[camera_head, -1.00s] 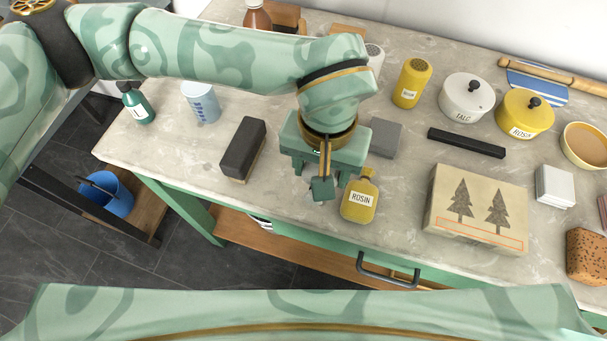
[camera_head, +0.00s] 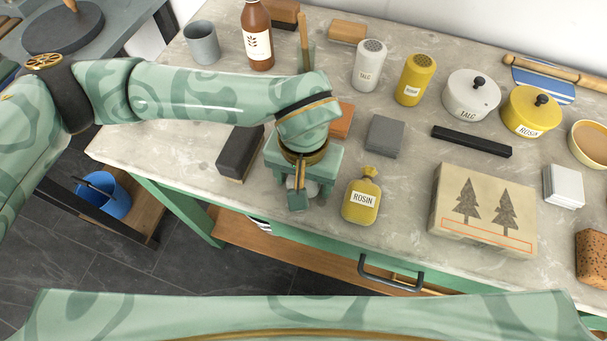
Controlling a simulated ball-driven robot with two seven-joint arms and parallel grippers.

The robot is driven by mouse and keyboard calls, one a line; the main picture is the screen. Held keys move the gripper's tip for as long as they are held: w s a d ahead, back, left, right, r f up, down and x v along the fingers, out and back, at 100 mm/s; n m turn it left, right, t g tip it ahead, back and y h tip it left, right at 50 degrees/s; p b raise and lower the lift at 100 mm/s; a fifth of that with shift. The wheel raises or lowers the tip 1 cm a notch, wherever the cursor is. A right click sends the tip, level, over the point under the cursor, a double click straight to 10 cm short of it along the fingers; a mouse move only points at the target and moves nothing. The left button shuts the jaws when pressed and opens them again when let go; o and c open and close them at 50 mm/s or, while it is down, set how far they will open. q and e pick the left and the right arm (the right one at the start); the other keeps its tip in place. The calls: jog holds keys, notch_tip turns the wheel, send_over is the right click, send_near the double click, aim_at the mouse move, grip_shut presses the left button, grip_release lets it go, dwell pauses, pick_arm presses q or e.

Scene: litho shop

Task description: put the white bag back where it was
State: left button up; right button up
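My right gripper is not in view.
The dark block (camera_head: 240,152) lies left of the gripper, a grey block (camera_head: 385,136) behind right. A tree-printed box (camera_head: 484,212) stands right. Shakers labelled TALC (camera_head: 368,68) and ROSIN (camera_head: 413,80), a white pot (camera_head: 468,96) and yellow pot (camera_head: 528,112) stand behind. Bare tabletop shows around the yellow bag.

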pick_arm(q)
jog(key=shift+o, duration=0.3)
jog(key=shift+r, duration=0.2)
notch_tip(320, 180, up, 12)
jog(key=p, duration=0.2)
jog(key=shift+p, duration=0.4)
